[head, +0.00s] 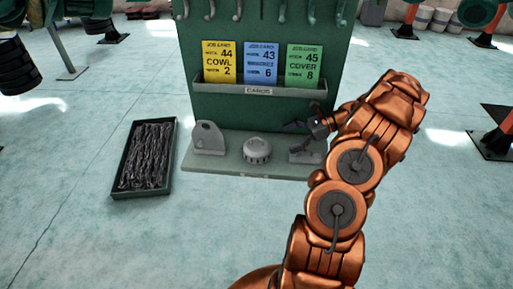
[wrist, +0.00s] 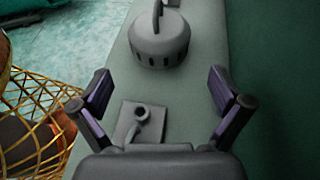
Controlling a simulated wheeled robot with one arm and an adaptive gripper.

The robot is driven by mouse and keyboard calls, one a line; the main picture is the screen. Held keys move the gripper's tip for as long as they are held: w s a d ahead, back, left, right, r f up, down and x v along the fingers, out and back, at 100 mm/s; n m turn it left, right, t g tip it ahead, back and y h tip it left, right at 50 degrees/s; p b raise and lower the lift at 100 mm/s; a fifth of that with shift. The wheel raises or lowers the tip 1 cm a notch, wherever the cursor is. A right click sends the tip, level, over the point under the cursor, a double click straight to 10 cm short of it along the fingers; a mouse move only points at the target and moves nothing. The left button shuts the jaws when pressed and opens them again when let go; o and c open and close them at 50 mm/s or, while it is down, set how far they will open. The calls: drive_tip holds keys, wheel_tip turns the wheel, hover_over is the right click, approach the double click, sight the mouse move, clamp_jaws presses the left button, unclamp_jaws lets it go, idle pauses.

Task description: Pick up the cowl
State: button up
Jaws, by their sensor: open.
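Three grey parts stand on the grey ledge of a green stand. A rounded upright bracket with a hole (head: 208,138) is at the left. A round domed part with slotted sides (head: 257,150) is in the middle; it shows at the top of the wrist view (wrist: 160,42). A small square plate with a bent tube (wrist: 140,122) is at the right, partly hidden by my arm in the head view. No part bears a name, so I cannot tell for certain which is the cowl. My gripper (head: 296,138) is open and empty over the plate's end; its fingers (wrist: 160,95) are apart.
The stand's green back panel (head: 187,60) rises behind the ledge, with a card holder (head: 215,88) holding COWL, blue and COVER cards. A dark tray of chains (head: 118,188) lies left. A yellow wire basket (wrist: 45,150) is close left in the wrist view.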

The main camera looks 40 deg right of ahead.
sight(264, 142)
drive_tip(key=w+a, duration=0.1)
drive_tip(key=a, duration=0.1)
drive_tip(key=w+a+p, duration=0.1)
drive_tip(key=a, duration=0.1)
drive_tip(key=w+a+p, duration=0.1)
drive_tip(key=a, duration=0.1)
drive_tip(key=shift+w+a+r, duration=0.1)
drive_tip(key=shift+w, duration=0.1)
drive_tip(key=shift+w+a+f, duration=0.2)
drive_tip(key=shift+a+f, duration=0.05)
drive_tip(key=shift+f, duration=0.05)
drive_tip(key=shift+c, duration=0.2)
drive_tip(key=shift+s+f, duration=0.1)
drive_tip(key=c, duration=1.8)
drive_tip(key=shift+f, duration=0.1)
clamp_jaws()
